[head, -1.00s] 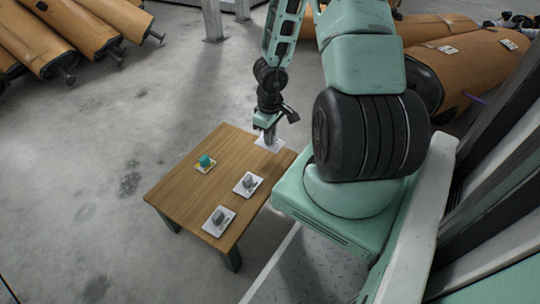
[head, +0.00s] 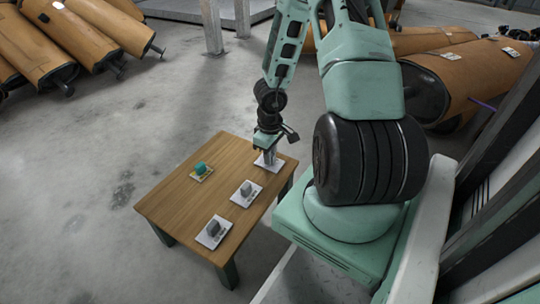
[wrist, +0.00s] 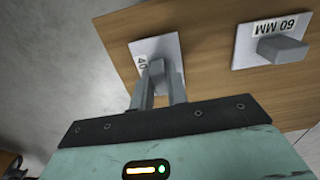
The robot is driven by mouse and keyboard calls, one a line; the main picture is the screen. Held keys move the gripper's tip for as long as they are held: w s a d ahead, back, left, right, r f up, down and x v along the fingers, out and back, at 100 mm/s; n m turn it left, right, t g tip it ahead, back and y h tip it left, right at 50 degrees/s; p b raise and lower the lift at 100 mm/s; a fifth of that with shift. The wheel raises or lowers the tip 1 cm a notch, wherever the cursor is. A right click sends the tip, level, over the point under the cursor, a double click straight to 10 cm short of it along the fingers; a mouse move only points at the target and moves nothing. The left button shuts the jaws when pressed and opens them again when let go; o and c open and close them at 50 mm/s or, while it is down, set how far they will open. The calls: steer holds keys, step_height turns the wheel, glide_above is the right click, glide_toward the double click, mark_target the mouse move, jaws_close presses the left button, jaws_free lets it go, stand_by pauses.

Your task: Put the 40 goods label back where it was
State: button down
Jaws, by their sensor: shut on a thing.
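The 40 goods label is a white plate with a grey block handle (wrist: 150,48); the wrist view shows "40" on it, turned sideways. My gripper (wrist: 160,88) is shut on its grey handle. In the head view the label (head: 274,167) is at the far right corner of the wooden table, under my gripper (head: 268,156). The plate looks flat and at or just above the tabletop; I cannot tell whether it touches. My fingers hide part of the plate.
The wooden table (head: 172,205) also bears a white label marked 60 MM (wrist: 242,50), a label with a teal block (head: 201,171), and grey-handled labels (head: 247,192) (head: 214,231). Tan mufflers (head: 85,38) lie at the back left, with more (head: 475,75) at the right.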

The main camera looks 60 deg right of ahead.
steer(key=c, duration=1.4)
jaws_free()
step_height(320, 180, up, 12)
steer(key=p, duration=1.3)
steer(key=w+a+r+n+t+y, duration=0.1)
steer(key=w+a+r+n+t, duration=0.1)
steer(key=w+a+r, duration=0.75)
steer(key=s+a+r+n+y, duration=0.1)
steer(key=a+r, duration=0.1)
steer(key=a, duration=0.5)
steer(key=a+r+n+y, duration=0.1)
steer(key=a+r, duration=0.2)
steer(key=a, duration=0.4)
steer(key=s+a+r+n, duration=0.1)
steer(key=s+a+r, duration=0.4)
steer(key=a, duration=0.5)
steer(key=s+a+r, duration=0.1)
steer(key=s, duration=0.4)
steer(key=s+a+r+n+g+h, duration=0.1)
steer(key=s+r, duration=0.1)
steer(key=s, duration=0.3)
steer(key=s+a+r+g+h, duration=0.1)
steer(key=s+r, duration=0.1)
steer(key=s, duration=0.2)
steer(key=shift+s+a+n, duration=0.3)
steer(key=shift+s+n, duration=0.1)
